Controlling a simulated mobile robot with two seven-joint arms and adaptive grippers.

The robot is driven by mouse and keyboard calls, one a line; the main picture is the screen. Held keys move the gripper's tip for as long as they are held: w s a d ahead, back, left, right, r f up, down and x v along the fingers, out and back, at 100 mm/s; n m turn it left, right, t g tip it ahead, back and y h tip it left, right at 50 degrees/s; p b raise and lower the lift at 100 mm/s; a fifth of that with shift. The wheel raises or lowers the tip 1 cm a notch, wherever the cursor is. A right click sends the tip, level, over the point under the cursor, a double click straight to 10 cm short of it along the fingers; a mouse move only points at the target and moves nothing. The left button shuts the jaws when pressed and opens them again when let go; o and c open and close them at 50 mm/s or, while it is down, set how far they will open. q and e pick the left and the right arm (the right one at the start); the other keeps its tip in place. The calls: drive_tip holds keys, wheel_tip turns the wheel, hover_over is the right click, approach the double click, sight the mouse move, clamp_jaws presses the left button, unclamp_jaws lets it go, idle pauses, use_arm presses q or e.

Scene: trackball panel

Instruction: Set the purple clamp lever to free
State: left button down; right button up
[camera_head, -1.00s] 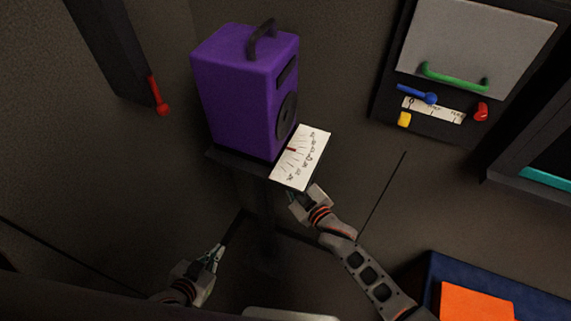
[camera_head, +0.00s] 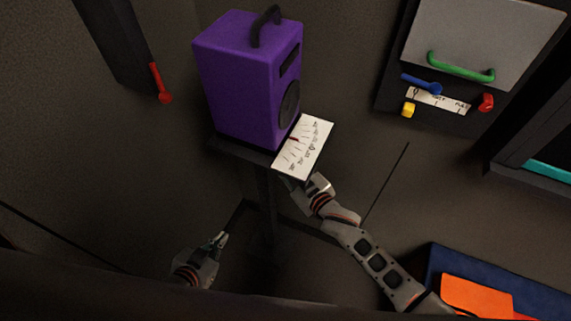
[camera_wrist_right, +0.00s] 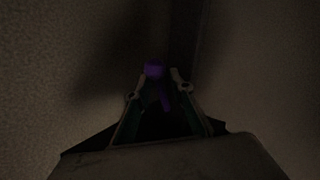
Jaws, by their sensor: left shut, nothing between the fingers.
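In the right wrist view a purple lever (camera_wrist_right: 155,71), with a rounded end and a narrow shaft, shows between the fingers of my right gripper (camera_wrist_right: 158,88). The fingers are apart, one on each side of it; any contact is too dark to tell. In the head view my right gripper (camera_head: 290,184) is at the stand, just below the white dial card (camera_head: 311,150); its fingertips and the lever are hidden there. The card has tick marks and a red pointer; its lettering is unreadable. My left gripper (camera_head: 219,240) is shut and empty, low left of the stand.
A purple box (camera_head: 240,85) with a black handle stands on the black stand (camera_head: 228,147). A red lever (camera_head: 160,85) is on a dark post at left. A panel at upper right carries green (camera_head: 460,68), blue, yellow and red controls. An orange block (camera_head: 475,295) lies lower right.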

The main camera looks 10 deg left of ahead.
drive_tip(key=v, duration=1.2)
drive_tip(key=shift+w+d, duration=0.1)
drive_tip(key=shift+w, duration=0.05)
idle(0.6)
